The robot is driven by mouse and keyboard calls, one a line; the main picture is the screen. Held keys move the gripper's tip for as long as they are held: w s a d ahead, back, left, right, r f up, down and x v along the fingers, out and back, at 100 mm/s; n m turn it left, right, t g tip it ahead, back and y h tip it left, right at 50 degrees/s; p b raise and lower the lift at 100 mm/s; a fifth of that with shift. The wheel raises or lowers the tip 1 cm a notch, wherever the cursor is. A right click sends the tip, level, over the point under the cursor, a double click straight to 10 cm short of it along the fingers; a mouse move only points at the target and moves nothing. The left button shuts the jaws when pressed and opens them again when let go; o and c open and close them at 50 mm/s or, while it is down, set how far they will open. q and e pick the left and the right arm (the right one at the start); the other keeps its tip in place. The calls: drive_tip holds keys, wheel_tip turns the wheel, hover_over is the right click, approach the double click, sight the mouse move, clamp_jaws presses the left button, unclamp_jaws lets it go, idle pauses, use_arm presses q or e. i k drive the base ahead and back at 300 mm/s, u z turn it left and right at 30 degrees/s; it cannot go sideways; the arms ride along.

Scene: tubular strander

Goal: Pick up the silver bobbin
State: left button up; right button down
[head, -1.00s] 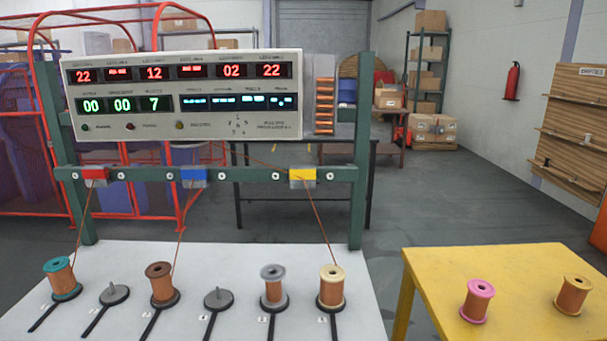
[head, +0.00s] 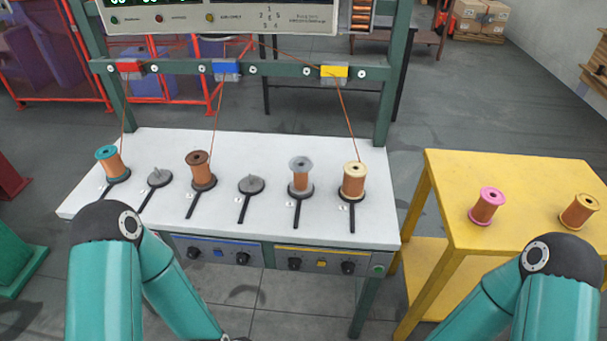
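The silver bobbin (head: 301,176), with grey flanges and copper wire on its core, stands upright on a black holder on the white table (head: 270,221). It is between an empty spindle on its left and the cream bobbin (head: 354,181) on its right. No wire is seen running up from it. My two arms show at the bottom left and bottom right, well in front of the bobbin. Neither gripper's fingers can be seen.
Teal (head: 112,163) and brown (head: 201,170) bobbins stand left, with empty spindles (head: 250,184) among them. Wires rise from the teal, brown and cream bobbins to guides on a green crossbar (head: 290,71). A yellow table (head: 522,229) at right holds pink (head: 487,207) and yellow (head: 579,211) bobbins.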

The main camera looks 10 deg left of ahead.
sight(301, 166)
drive_tip(key=z, duration=1.4)
drive_tip(key=i, duration=0.1)
drive_tip(key=u, duration=2.9)
drive_tip(key=k, duration=0.7)
drive_tip(key=z, duration=0.35)
drive_tip(key=i, duration=1)
drive_tip(key=z, duration=0.1)
